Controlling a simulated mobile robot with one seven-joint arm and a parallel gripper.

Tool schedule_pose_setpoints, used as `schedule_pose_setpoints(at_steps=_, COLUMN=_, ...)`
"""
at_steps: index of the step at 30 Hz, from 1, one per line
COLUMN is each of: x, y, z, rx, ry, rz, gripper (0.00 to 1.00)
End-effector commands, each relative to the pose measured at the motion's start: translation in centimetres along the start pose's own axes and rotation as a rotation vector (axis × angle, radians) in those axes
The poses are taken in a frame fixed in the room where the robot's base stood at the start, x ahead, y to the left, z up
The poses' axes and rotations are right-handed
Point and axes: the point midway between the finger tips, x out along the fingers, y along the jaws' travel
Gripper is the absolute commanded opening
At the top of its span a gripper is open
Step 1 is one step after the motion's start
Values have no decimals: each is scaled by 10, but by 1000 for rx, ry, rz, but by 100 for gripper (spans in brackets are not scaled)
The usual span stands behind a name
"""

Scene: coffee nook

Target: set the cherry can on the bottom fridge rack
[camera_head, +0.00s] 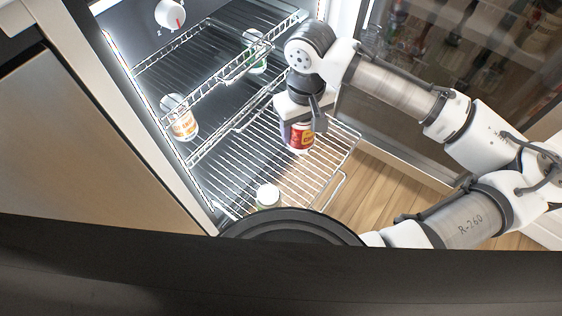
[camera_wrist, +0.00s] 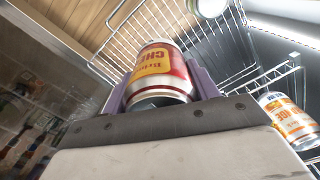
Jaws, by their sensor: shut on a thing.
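The cherry can (camera_head: 300,139) is red with a yellow label. It also shows in the wrist view (camera_wrist: 160,70), where part of its lettering reads "CHE". My gripper (camera_head: 302,126) is shut on the can, with a purple finger on either side of it in the wrist view (camera_wrist: 158,88). The bottom fridge rack (camera_head: 237,165) is a wire shelf that reaches out of the open fridge. The can is over the right part of this rack in the head view. I cannot tell whether the can's base touches the wires.
A white-lidded jar (camera_head: 267,196) stands at the front of the bottom rack. A white and orange can (camera_head: 184,124) and a white and green container (camera_head: 254,52) are further in the fridge. An upper rack (camera_head: 190,60) is above. The glass door (camera_head: 440,50) is open at right.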

Motion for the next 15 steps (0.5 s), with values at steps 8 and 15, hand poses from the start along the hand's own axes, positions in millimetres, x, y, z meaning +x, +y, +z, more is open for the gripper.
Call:
schedule_pose_setpoints(at_steps=8, x=76, y=0, z=0, rx=0, ry=-2, rz=0, gripper=24)
schedule_pose_setpoints(at_steps=15, x=132, y=0, z=0, rx=1, ry=-1, rz=1, gripper=24)
